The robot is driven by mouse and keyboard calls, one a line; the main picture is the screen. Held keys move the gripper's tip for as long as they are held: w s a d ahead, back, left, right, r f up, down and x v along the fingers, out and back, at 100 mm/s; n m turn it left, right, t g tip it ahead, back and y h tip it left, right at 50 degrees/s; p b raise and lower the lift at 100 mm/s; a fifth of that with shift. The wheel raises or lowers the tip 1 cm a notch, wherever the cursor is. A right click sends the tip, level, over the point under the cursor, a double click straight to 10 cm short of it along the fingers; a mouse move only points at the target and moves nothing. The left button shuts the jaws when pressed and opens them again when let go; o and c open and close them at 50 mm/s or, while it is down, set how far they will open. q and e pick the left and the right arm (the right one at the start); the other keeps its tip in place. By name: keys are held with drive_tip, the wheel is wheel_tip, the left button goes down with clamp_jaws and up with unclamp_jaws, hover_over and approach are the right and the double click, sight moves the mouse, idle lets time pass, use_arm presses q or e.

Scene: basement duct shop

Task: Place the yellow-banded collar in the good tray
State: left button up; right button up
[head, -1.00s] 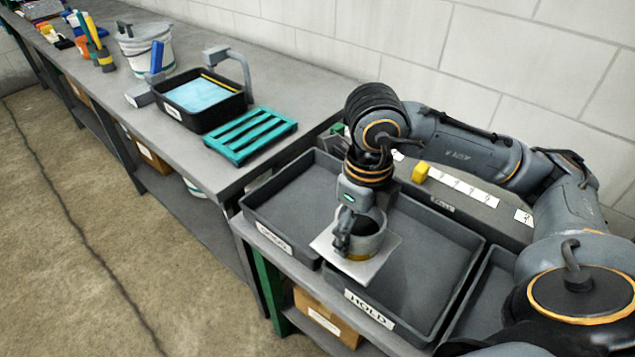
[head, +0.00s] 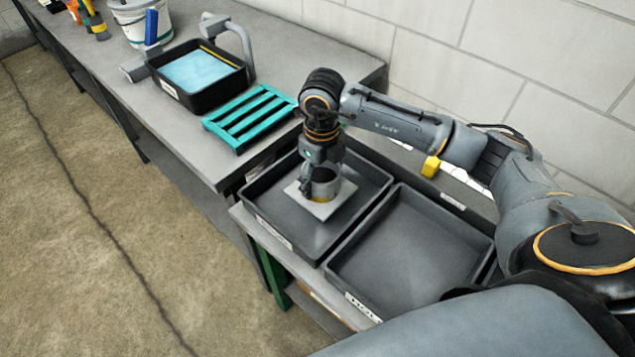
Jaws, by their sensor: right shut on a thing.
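The yellow-banded collar (head: 320,208) is a short grey cylinder on a square pale plate, with a yellow band low on its side. My right gripper (head: 318,181) points down and is shut on the collar's wall. The plate looks roughly level. I cannot tell whether it touches the tray floor. My gripper hides part of the collar's top. My left gripper is not in view.
The empty hold tray (head: 400,262) stands to the right, beside the good tray. A teal rack (head: 250,117) and a black bin with blue liquid (head: 203,78) stand on the grey bench to the left. A yellow block (head: 431,166) is behind the hold tray.

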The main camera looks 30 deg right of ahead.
drive_tip(key=shift+w+a+f, duration=0.15)
drive_tip(key=shift+w+f, duration=0.3)
drive_tip(key=shift+f, duration=0.05)
drive_tip(key=shift+w+f, duration=0.2)
drive_tip(key=shift+f, duration=0.1)
wheel_tip(320, 180, down, 3)
drive_tip(key=shift+p, duration=0.75)
drive_tip(key=shift+f+b, duration=0.25)
drive_tip(key=shift+b, duration=0.05)
drive_tip(key=o, duration=1.3)
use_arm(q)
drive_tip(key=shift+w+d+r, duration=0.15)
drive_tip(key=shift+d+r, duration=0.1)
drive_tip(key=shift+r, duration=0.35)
use_arm(e)
drive_tip(key=shift+r, duration=0.1)
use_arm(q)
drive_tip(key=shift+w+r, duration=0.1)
